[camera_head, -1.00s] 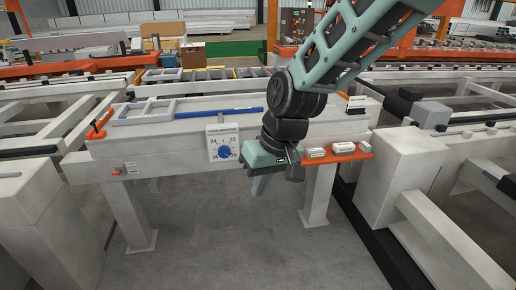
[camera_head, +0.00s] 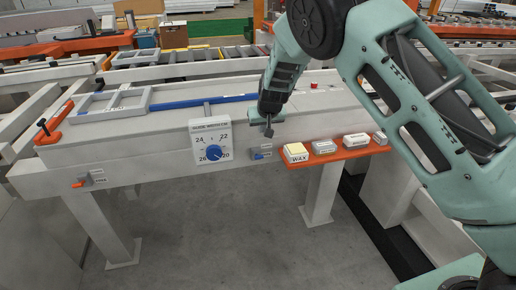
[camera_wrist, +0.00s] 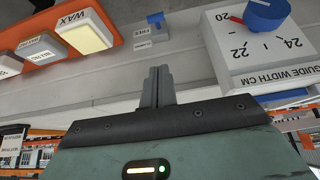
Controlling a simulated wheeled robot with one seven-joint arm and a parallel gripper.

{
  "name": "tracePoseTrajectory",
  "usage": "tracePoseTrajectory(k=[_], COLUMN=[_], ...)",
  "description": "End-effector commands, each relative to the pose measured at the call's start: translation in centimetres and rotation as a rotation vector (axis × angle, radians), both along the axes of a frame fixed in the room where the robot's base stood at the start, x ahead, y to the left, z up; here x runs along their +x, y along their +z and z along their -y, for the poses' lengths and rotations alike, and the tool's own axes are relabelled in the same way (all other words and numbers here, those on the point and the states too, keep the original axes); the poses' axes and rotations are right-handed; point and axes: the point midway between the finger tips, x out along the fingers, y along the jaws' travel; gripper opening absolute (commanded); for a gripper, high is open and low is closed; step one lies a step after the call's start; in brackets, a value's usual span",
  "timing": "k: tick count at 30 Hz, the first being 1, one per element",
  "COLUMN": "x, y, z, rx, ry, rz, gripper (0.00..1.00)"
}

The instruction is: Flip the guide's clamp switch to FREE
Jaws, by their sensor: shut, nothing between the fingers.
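A small grey switch (camera_head: 260,153) with a blue lever sits on the front of the white beam, between the dial and the orange shelf. In the wrist view the blue lever (camera_wrist: 156,19) shows above a small plate that seems to read FREE, seen upside down; which way the lever is set is hard to tell. My gripper (camera_head: 269,132) is shut and empty, just above the switch and apart from it. Its closed fingers (camera_wrist: 158,76) point towards the switch in the wrist view. A second switch (camera_head: 86,181) with an orange lever is at the beam's left; its label is too small to read.
The guide width dial (camera_head: 212,140) with a blue knob stands left of the blue-lever switch. The orange shelf (camera_head: 342,155) to the right holds a WAX block (camera_head: 296,152) and several labelled blocks. A blue bar (camera_head: 190,102) and grey frame lie on the beam top.

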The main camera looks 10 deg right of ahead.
Motion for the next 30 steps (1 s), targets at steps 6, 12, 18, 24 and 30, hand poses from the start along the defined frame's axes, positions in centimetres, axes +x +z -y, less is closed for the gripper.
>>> tracePoseTrajectory(k=[6, 12, 18, 24, 30], x=[0.0, 0.5, 2.3, 4.4, 4.4], y=[0.0, -1.2, -4.4, -7.8, -10.7], z=[0.0, 0.0, 0.1, 0.0, 0.0], rx=[0.001, 0.000, -0.001, -0.001, 0.002], ry=[0.001, 0.000, 0.000, 0.000, -0.001], rz=[-0.001, -0.004, -0.005, -0.003, -0.005], gripper=[0.00, 0.00, 0.00, 0.00, 0.00])
